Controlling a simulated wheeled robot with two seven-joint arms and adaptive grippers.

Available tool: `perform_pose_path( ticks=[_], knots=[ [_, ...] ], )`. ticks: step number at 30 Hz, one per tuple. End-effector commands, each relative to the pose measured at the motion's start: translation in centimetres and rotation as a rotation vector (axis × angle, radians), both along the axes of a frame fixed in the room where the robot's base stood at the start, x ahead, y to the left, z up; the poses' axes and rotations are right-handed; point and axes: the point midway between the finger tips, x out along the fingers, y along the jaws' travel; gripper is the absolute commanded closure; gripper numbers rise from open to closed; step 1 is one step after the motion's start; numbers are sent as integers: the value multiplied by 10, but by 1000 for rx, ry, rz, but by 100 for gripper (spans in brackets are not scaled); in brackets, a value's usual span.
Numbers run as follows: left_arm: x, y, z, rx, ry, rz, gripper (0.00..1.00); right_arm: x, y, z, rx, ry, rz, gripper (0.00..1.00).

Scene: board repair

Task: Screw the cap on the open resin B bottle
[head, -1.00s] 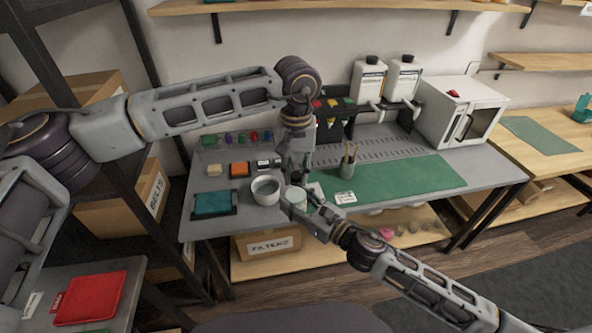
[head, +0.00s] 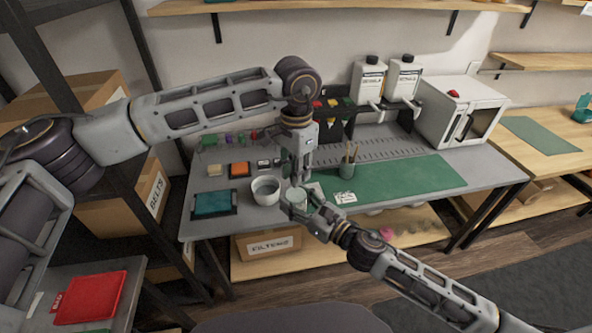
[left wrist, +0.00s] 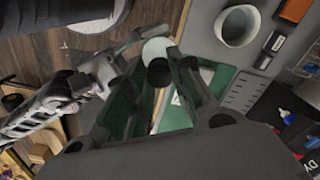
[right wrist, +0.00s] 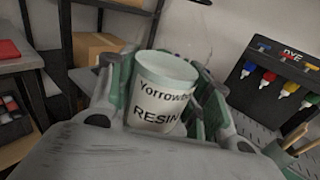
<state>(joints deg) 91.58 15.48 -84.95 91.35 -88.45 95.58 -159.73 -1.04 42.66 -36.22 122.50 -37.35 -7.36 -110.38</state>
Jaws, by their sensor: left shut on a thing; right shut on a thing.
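The white resin bottle (head: 297,195) is upright in my right gripper (head: 302,209), which is shut on its sides above the front of the bench. In the right wrist view the bottle (right wrist: 160,95) reads "RESIN"; the letter after it is hidden. Its upper part is pale green. My left gripper (head: 297,181) points down just above the bottle. In the left wrist view a dark round thing, seemingly the cap (left wrist: 160,72), is between its shut fingers, with the bottle's pale round top (left wrist: 155,48) beside it in the picture. I cannot tell whether they touch.
A white bowl (head: 265,190) stands close left of the bottle. A teal tray (head: 214,204) lies further left. A pen cup (head: 347,169) and a green mat (head: 405,180) are to the right. Dispenser bottles (head: 369,80) and a white oven (head: 462,110) stand behind. The mat is mostly clear.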

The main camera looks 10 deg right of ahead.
Motion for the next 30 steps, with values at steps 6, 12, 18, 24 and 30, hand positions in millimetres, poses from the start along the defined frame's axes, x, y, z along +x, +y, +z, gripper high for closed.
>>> perform_pose_path(
  ticks=[6,12,18,24,30],
  knots=[
    [1,1,0,1,-1,-87,84,0,0,0,0,0,0,100],
    [1,1,0,1,-1,-90,84,0,0,0,0,0,0,100],
    [1,1,0,1,-1,-89,62,0,0,0,0,0,0,100],
    [1,0,0,1,-1,-89,55,0,0,0,1,-1,0,100],
    [0,0,1,1,-1,-89,55,0,0,1,1,-1,0,100]
  ],
)
